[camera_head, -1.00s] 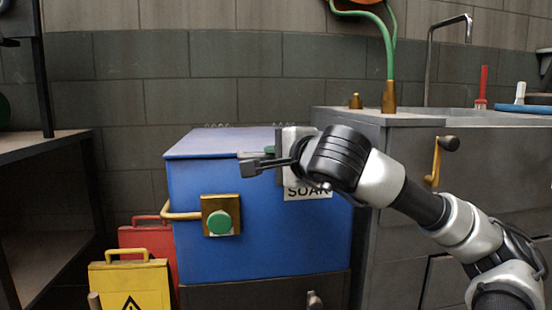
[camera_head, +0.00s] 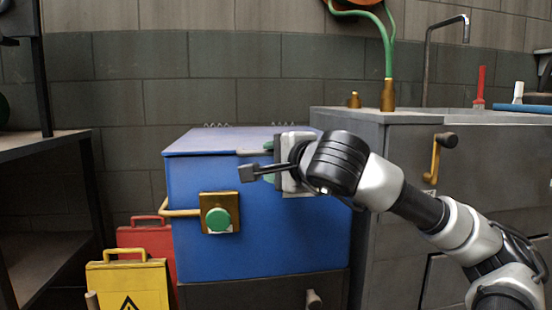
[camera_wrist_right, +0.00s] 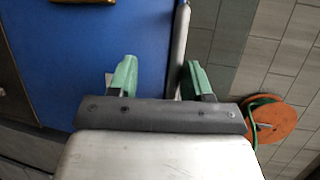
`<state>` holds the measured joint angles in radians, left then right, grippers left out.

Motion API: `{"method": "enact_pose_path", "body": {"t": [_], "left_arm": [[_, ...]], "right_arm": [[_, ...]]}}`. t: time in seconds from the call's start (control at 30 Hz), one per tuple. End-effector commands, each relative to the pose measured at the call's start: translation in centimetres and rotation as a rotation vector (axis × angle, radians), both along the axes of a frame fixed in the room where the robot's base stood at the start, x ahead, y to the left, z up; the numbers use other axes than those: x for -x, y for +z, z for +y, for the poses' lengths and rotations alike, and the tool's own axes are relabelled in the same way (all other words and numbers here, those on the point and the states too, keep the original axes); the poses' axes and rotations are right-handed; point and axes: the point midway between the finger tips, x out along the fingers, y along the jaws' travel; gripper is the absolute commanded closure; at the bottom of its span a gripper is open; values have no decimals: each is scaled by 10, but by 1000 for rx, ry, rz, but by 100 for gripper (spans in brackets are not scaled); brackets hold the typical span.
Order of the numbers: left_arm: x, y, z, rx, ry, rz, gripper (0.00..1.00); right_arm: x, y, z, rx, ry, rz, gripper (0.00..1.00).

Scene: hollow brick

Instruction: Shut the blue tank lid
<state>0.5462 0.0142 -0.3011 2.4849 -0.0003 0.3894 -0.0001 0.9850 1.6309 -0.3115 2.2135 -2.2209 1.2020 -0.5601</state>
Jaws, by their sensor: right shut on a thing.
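The blue tank (camera_head: 262,235) stands in the middle of the head view. Its lid (camera_head: 225,140) lies across the top and looks level; I cannot tell whether a small gap is left under it. My right gripper (camera_head: 264,163) is at the front edge of the lid, towards its right side, and is shut on it. In the right wrist view, the lid's edge (camera_wrist_right: 180,45) runs between the two green fingers of the gripper (camera_wrist_right: 160,80). The blue front face (camera_wrist_right: 60,65) is on the left there. The gripper hides part of the lid's front edge. My left gripper is not in view.
A green button (camera_head: 218,219) and a brass bar (camera_head: 180,213) stick out from the tank. Yellow (camera_head: 128,285) and red (camera_head: 145,235) signs stand at its left. A grey sink cabinet (camera_head: 395,180) stands close on the right, a dark shelf (camera_head: 45,145) at the left.

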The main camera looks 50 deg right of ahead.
Motion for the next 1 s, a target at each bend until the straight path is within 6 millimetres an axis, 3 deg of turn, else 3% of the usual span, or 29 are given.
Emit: {"method": "enact_pose_path", "body": {"t": [0.47, 1.0], "left_arm": [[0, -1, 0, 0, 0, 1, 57], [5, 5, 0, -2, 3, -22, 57]], "right_arm": [[4, -2, 1, -1, -1, 11, 60], [93, 20, 28, 3, -4, -2, 60]]}}
